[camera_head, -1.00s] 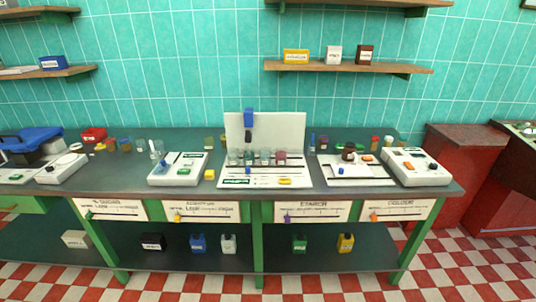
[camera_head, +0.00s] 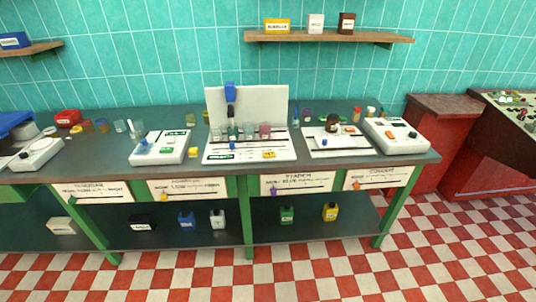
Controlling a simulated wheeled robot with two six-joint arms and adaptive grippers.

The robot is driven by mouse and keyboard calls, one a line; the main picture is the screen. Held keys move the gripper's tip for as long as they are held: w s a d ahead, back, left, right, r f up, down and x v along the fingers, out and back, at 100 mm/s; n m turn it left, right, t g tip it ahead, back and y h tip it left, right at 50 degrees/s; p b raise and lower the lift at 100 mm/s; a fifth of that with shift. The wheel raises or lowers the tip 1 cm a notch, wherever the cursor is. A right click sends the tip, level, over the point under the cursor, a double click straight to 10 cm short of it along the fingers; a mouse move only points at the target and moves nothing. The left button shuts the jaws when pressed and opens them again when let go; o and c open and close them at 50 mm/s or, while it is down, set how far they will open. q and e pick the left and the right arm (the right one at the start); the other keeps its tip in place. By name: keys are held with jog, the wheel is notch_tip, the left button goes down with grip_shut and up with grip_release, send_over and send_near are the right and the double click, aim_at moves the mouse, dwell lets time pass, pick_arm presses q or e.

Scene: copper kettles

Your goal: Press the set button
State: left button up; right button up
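No label reading "set" is legible, so I cannot tell which control is the set button. A white device with green parts and a blue knob (camera_head: 162,147) stands left of the middle of the bench. A sloped console (camera_head: 510,112) with several small coloured controls, some green, is at the far right, cut off by the picture edge. Neither of my grippers is in view.
A long dark-topped bench (camera_head: 325,170) crosses the view, crowded with glassware, a white stand (camera_head: 278,102) and small bottles. A red cabinet (camera_head: 437,120) stands between bench and console. Wooden shelves (camera_head: 330,37) hang above. The red-and-white checkered floor (camera_head: 450,245) in front is clear.

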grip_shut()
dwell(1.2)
